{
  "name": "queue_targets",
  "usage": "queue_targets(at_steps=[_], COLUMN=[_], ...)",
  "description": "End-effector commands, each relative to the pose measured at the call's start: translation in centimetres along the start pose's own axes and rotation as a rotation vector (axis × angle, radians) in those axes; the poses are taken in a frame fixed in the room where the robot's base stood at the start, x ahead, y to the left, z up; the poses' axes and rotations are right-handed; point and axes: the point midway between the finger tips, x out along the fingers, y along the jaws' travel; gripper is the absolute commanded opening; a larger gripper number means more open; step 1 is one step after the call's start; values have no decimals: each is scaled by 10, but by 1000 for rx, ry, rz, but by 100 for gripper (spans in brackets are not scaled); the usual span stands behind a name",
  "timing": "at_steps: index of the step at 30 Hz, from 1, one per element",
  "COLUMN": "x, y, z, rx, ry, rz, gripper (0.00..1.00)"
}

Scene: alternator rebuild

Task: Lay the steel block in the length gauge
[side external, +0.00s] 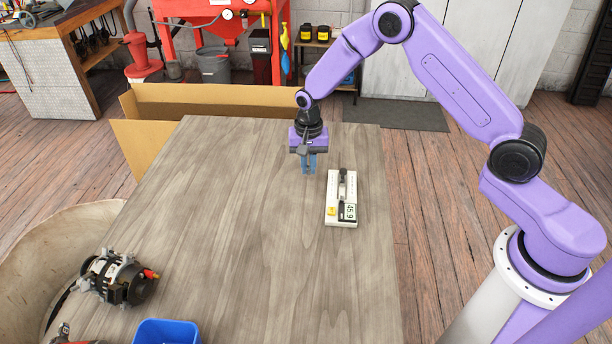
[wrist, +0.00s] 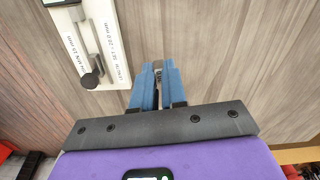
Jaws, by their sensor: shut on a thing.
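My gripper (side external: 308,171) is beside the far left end of the length gauge, apart from it, in the side view. In the wrist view its blue fingers (wrist: 157,82) are shut on a small grey metal piece, the steel block (wrist: 158,67), which shows between the tips. The block is too small to make out in the side view. In the wrist view the gauge (wrist: 101,72) lies at the upper left, clear of the fingers.
The wooden table (side external: 230,220) is mostly bare around the gauge. An alternator (side external: 118,278) lies at the front left, near a blue bin (side external: 166,332). A cardboard box (side external: 150,150) stands beyond the far left edge.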

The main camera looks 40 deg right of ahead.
Motion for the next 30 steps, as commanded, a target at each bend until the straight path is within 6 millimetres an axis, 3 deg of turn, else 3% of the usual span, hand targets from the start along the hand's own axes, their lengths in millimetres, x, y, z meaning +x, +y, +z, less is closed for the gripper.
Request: queue_targets(at_steps=[15,22,30], x=[-31,-30,-11], y=[80,89,89], z=[37,43,42], rx=[121,134,135], ry=[0,0,-2], rz=[0,1,2], gripper=[0,0,0])
